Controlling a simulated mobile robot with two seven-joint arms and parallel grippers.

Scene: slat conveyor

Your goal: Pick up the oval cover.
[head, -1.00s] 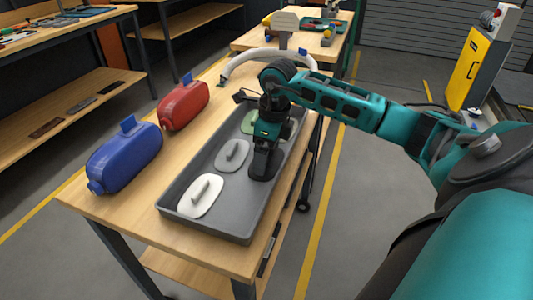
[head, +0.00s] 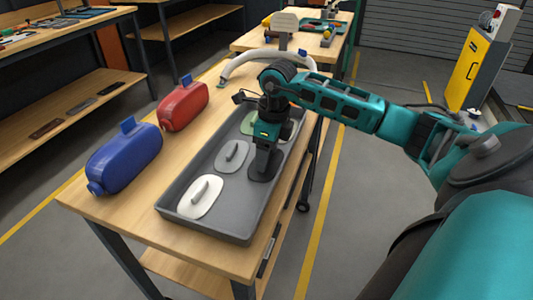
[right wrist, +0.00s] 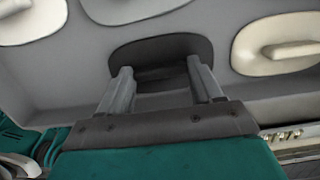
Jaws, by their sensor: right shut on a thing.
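A dark grey oval cover (head: 262,177) lies at the right side of the grey tray (head: 178,186). In the right wrist view the dark cover (right wrist: 160,48) is between the two fingers. My right gripper (head: 265,160) points down at it and is shut on it, probably by its raised grip, which the fingers partly hide. It also shows in the right wrist view (right wrist: 160,80). I cannot tell whether the cover is clear of the tray floor. My left gripper is not in view.
The tray also holds a white cover (head: 201,197), a light grey cover (head: 232,156) and a greenish cover (head: 249,123), partly hidden by my gripper. Left of the tray on the wooden table (head: 100,207) stand a blue container (head: 125,158) and a red container (head: 184,106).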

